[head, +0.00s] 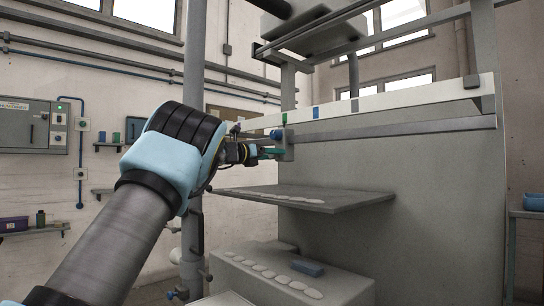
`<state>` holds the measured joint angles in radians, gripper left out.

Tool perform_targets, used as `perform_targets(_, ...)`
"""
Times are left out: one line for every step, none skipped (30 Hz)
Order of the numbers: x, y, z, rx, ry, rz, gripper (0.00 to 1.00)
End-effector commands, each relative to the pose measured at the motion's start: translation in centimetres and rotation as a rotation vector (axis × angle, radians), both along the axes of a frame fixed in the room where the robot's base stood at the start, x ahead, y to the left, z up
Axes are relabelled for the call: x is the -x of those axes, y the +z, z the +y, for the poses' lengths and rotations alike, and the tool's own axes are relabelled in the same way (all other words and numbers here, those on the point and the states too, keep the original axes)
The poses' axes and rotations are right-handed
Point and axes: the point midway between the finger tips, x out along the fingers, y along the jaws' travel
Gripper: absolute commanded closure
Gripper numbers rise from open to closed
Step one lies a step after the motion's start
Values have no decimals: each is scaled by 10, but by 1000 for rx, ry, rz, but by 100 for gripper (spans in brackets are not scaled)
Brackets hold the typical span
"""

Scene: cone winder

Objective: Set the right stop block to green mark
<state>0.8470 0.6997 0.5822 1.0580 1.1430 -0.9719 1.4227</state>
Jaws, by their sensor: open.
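A white strip (400,98) runs along the machine above a grey rail (390,128). The green mark (284,118) is near the strip's left part. A grey block with a blue knob (276,134) sits on the rail just below the green mark. Another grey block (487,104) shows at the rail's right end; I cannot tell for sure which is the right stop block. My gripper (271,153) is open, its teal fingers at the left block, just under the blue knob. Whether they touch it is unclear, and my wrist hides part of that area.
The strip also carries a blue mark (315,112), a grey mark (354,105) and a dark mark (471,81). Below the rail a grey shelf (345,196) juts out. A lower grey box (340,290) holds a blue block (307,268). A grey vertical pipe (194,70) stands behind my arm.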

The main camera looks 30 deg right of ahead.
Motion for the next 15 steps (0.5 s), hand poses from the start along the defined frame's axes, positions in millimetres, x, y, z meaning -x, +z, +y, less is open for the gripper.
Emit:
perform_targets(0,0,0,0,0,0,31)
perform_targets(0,0,0,0,0,0,31)
perform_targets(0,0,1,0,0,0,31)
perform_targets(1,-1,2,0,0,0,31)
perform_targets(1,-1,4,1,0,0,31)
perform_targets(2,-1,8,1,0,-1,31)
perform_targets(3,-2,12,1,1,-1,31)
perform_targets(4,-2,16,2,3,-1,31)
perform_targets(5,-3,23,2,3,-1,31)
perform_targets(7,-3,28,3,3,-1,31)
perform_targets(8,-4,34,3,3,-1,31)
perform_targets(10,-4,42,2,3,-1,31)
perform_targets(12,-4,48,2,3,-1,31)
perform_targets(14,-4,54,3,3,-1,31)
perform_targets(16,-4,62,3,2,-1,31)
